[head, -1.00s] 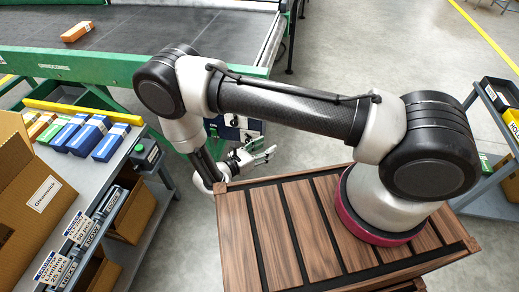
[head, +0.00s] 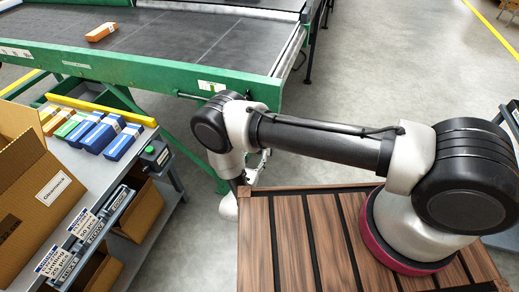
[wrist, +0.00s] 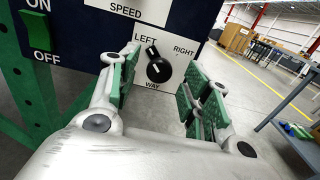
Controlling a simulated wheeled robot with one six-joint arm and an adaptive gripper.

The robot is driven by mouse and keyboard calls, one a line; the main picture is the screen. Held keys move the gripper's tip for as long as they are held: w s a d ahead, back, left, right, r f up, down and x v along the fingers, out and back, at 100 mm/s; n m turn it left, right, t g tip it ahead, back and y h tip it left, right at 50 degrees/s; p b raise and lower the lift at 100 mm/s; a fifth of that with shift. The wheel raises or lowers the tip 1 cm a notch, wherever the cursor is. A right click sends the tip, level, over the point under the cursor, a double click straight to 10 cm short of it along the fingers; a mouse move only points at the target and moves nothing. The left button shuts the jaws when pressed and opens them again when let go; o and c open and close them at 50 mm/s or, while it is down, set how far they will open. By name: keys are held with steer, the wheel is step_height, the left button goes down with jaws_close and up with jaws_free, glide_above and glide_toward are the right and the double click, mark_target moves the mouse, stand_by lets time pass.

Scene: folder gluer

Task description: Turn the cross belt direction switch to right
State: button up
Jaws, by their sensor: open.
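The cross belt direction switch (wrist: 157,70) is a black rotary knob on a white plate marked LEFT, RIGHT and WAY, in the wrist view. Nothing is between the pads except the view of the knob, and I cannot tell how deep the fingers reach. In the head view my gripper (head: 257,168) is mostly hidden behind my arm, below the green conveyor edge. The switch is hidden there.
A green ON/OFF switch (wrist: 39,36) and a SPEED plate (wrist: 125,10) are on the same dark panel. The green conveyor (head: 150,75) carries an orange box (head: 101,32). A grey bench (head: 95,175) with several boxes stands left. Floor is open right of the panel.

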steer(key=shift+w+d, duration=0.2)
steer(key=shift+w, duration=0.45)
steer(key=c, duration=1)
steer(key=shift+m, duration=0.4)
steer(key=shift+s+d+f+m, duration=0.1)
steer(key=shift+m, duration=4.2)
steer(key=shift+d+f+m, duration=0.1)
steer(key=shift+m, duration=4.2)
